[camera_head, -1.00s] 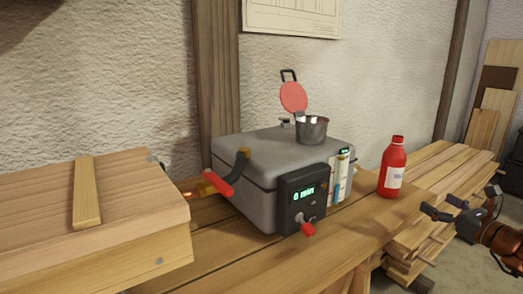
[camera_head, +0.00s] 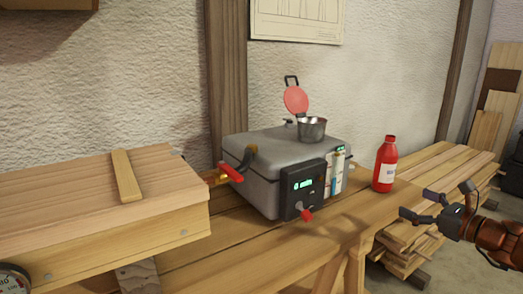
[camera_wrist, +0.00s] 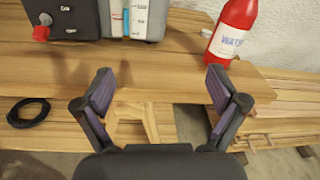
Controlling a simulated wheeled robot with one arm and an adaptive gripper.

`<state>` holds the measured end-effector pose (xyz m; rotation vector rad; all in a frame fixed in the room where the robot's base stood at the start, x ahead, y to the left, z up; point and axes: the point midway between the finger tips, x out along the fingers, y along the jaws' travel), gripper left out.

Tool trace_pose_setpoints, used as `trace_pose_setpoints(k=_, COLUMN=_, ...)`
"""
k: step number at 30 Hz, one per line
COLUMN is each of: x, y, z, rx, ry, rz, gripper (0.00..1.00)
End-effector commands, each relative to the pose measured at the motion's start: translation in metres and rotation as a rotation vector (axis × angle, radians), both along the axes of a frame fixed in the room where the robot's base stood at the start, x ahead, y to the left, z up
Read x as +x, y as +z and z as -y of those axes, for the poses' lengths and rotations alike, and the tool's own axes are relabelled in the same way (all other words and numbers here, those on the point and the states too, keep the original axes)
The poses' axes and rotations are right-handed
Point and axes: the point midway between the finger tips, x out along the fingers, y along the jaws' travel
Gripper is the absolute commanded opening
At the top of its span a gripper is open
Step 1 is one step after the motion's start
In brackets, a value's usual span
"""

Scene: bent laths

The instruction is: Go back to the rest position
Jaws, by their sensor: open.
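My gripper (camera_head: 437,203) is at the right of the head view, off the front right end of the wooden bench (camera_head: 345,212). Its two fingers are spread, with nothing between them. In the wrist view my gripper (camera_wrist: 163,92) also shows open and empty, with the bench edge beyond the fingers. A red bottle (camera_head: 385,164) with a white label stands upright on the bench, apart from my gripper. It also shows in the wrist view (camera_wrist: 233,33), beyond the right finger.
A grey steam box (camera_head: 255,180) with a dark control panel, a red-handled lever and a metal pot (camera_head: 311,129) stands mid-bench. A long wooden box (camera_head: 90,200) is at the left. Stacked boards (camera_head: 440,165) lie at the right. A black coil (camera_wrist: 28,112) is near the trestle.

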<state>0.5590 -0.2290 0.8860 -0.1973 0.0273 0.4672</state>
Motion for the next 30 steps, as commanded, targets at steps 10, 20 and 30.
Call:
trace_pose_setpoints(k=10, x=-0.025, y=0.052, z=-0.151, rx=-0.362, ry=0.368, rz=0.036, gripper=0.96)
trace_pose_setpoints(k=20, x=-0.14, y=0.072, z=-0.296, rx=-0.923, ry=0.962, rz=0.133, gripper=0.96)
trace_pose_setpoints(k=30, x=-0.28, y=0.082, z=-0.302, rx=-1.411, ry=1.571, rz=0.215, gripper=0.96)
